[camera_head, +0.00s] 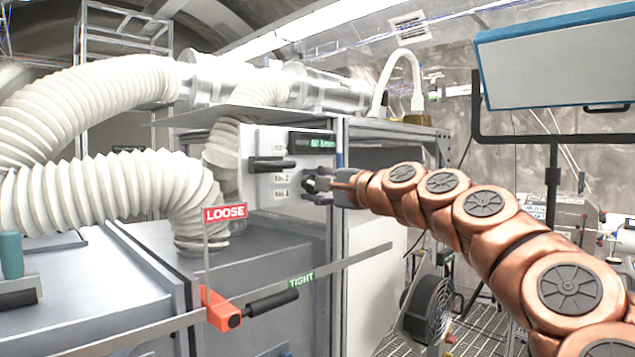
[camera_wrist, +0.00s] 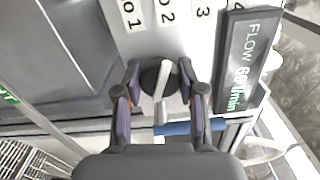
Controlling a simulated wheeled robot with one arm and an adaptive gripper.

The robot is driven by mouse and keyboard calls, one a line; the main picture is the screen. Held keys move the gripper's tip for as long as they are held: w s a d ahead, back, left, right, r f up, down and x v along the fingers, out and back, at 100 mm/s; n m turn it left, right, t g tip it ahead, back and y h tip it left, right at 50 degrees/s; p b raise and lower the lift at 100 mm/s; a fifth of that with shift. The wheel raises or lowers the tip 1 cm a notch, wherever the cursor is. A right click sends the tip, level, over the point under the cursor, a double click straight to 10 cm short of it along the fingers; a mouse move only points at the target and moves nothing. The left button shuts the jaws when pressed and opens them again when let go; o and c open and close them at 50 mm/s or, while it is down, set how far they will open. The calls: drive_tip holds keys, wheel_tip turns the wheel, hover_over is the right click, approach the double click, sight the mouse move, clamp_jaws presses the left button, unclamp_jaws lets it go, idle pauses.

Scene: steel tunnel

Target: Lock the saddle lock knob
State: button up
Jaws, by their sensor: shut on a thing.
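An orange lever hub (camera_head: 222,312) with a black handle (camera_head: 272,303) sits on a flat metal bar at lower middle. The handle points right and slightly up, below a green TIGHT label (camera_head: 301,281). A red LOOSE sign (camera_head: 225,213) stands above the hub. My gripper (camera_head: 318,184) is at the grey panel, above and right of this lever and apart from it. In the wrist view its fingers (camera_wrist: 161,100) close around a pale lever (camera_wrist: 161,82) on a dark round knob (camera_wrist: 149,75). No label names either one the saddle lock knob.
The panel (camera_head: 254,138) carries a black horizontal handle (camera_head: 272,163), number labels and a FLOW display (camera_wrist: 246,62). White ribbed hoses (camera_head: 110,195) fill the left. A metal frame post (camera_head: 337,240) stands below my gripper. A blue-edged screen (camera_head: 560,60) hangs at right.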

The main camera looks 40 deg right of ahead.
drive_tip(key=shift+f, duration=0.1)
idle(0.4)
drive_tip(key=o, duration=1.2)
drive_tip(key=shift+c, duration=0.2)
drive_tip(key=s+d, duration=0.1)
drive_tip(key=s, duration=1.1)
drive_tip(key=shift+d, duration=0.3)
drive_tip(key=shift+w, duration=0.1)
